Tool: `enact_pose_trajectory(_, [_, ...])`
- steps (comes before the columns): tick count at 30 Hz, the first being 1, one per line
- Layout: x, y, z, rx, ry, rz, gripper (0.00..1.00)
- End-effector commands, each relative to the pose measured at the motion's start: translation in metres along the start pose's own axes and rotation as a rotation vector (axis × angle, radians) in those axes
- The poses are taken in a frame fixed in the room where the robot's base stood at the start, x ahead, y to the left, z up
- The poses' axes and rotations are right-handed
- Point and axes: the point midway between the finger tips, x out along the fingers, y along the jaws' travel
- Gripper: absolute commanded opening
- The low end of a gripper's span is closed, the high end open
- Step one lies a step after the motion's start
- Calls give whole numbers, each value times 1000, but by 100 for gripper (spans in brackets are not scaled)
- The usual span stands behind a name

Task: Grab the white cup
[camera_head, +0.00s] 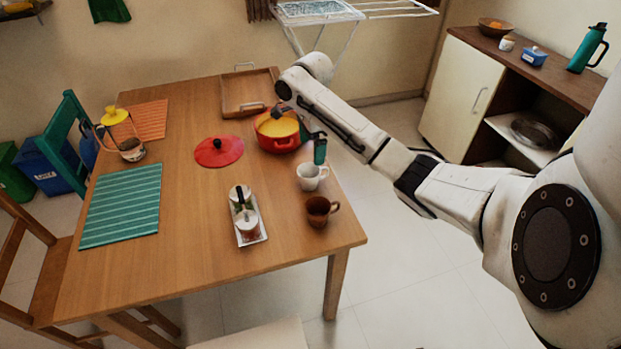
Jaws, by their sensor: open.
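The white cup (310,177) stands upright on the wooden table (185,215), near its right edge. Its handle points right. My gripper (279,112) is at the end of my arm, small and dark in the picture, and appears above the red pot (280,143). It is open and apart from the cup, which lies lower and to the right in the picture. The cup is not hidden by my arm.
A brown cup (320,211) stands just in front of the white cup, and a teal bottle (320,152) just behind it. A tray with jars (248,228) is left. A red lid (219,152) lies left of the pot. The table's middle is clear.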

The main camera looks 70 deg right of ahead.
Motion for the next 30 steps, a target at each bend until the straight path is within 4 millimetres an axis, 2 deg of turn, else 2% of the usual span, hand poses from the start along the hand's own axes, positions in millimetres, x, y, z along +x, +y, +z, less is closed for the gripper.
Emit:
enact_pose_trajectory(9, [43, 0, -4, 14, 6, 5, 100])
enact_pose_trajectory(17, [61, -1, -3, 13, 5, 4, 100])
enact_pose_trajectory(25, [96, -4, 0, 13, 5, 4, 100])
enact_pose_trajectory(30, [106, -5, 0, 13, 4, 1, 100])
